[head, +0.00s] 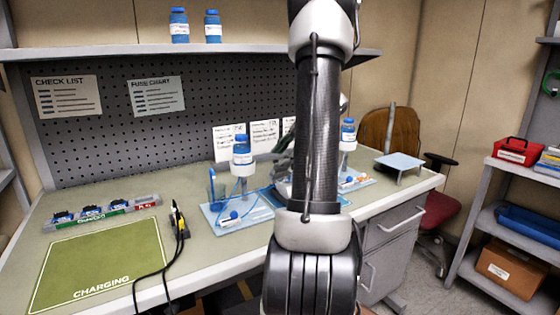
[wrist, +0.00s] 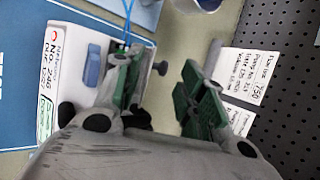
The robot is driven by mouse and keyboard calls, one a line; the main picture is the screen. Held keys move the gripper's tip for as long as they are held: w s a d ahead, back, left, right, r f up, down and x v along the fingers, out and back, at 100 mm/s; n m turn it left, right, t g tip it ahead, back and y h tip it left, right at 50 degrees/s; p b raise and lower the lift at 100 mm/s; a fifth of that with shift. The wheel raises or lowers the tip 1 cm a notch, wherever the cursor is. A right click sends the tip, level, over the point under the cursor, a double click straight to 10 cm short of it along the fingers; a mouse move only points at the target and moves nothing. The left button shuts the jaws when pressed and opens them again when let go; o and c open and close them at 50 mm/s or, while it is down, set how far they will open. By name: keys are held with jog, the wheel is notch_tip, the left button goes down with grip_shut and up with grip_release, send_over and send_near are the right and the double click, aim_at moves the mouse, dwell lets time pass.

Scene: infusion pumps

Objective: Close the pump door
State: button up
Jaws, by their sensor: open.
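In the wrist view a white pump (wrist: 62,75) with a printed "No. 246" label lies at the left, with a blue part (wrist: 93,66) on its face and a thin blue tube above it. My gripper (wrist: 165,88) is open, its two green-padded fingers apart with nothing clearly between them. The left finger overlaps the pump's right end, beside a small dark knob (wrist: 160,68); I cannot tell whether they touch. I cannot make out the door's angle. In the head view my arm hides this pump and most of my gripper.
A blue-capped bottle (head: 241,150) stands above the left blue tray (head: 214,210); another bottle (head: 348,134) stands at the right. Printed cards (wrist: 245,75) are by the pegboard (head: 100,125).

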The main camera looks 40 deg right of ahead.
aim_at(275, 169)
jog(key=shift+x, duration=1.35)
grip_shut()
jog(key=shift+s+a+f+t, duration=0.15)
jog(key=shift+s+f+t, duration=0.25)
jog(key=shift+s+t, duration=0.5)
jog(key=shift+s+a+f+n+t, duration=0.15)
jog(key=shift+n+t, duration=0.1)
jog(key=shift+t, duration=0.25)
jog(key=shift+s+d+f+n+t, duration=0.15)
jog(key=shift+n+t, duration=0.1)
jog(key=shift+t, duration=0.25)
jog(key=shift+w+a, duration=0.1)
grip_release()
